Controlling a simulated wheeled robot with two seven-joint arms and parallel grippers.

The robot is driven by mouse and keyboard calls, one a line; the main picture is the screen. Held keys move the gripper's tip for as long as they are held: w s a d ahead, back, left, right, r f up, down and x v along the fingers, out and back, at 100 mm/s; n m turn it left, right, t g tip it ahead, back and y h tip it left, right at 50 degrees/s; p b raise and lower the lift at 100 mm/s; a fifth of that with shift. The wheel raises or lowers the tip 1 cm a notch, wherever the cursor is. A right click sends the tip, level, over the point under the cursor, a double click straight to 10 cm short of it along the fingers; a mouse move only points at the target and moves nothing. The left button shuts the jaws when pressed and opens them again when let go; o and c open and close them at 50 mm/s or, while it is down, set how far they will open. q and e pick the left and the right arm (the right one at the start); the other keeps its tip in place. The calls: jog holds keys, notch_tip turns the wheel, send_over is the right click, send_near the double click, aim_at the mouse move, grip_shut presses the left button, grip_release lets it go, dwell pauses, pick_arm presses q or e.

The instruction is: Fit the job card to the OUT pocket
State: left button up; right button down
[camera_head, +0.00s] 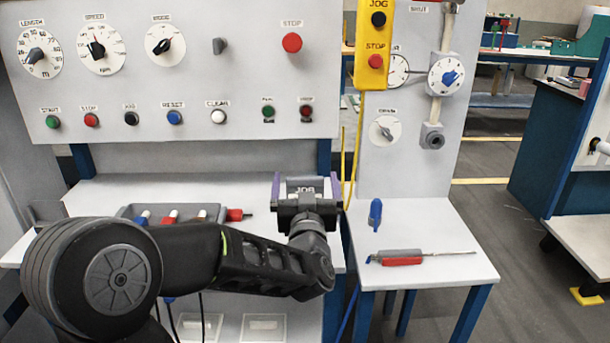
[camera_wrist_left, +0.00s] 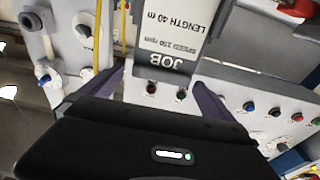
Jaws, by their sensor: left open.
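The job card (camera_head: 306,187) shows its JOB heading between the fingers of my left gripper (camera_head: 305,190) in the head view. In the left wrist view the card (camera_wrist_left: 177,38) is white with a grey JOB band and the line LENGTH 40 m. It lies beyond and between the spread purple fingertips of my left gripper (camera_wrist_left: 155,88); the fingers stand apart from its sides. What supports the card is hidden. I cannot make out a label reading OUT. Two pale framed holders (camera_head: 200,327) (camera_head: 263,327) show low below the shelf, without readable labels. My right gripper is not in view.
A control panel (camera_head: 190,75) with knobs and buttons rises behind the shelf. A tray (camera_head: 130,211) with several coloured-handled items is partly behind my left arm. A yellow JOG/STOP pendant (camera_head: 375,45) hangs at right. A side table (camera_head: 430,235) holds a red-and-grey tool (camera_head: 402,258) and blue clip (camera_head: 375,214).

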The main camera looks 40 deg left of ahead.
pick_arm(q)
jog(key=shift+v, duration=1.8)
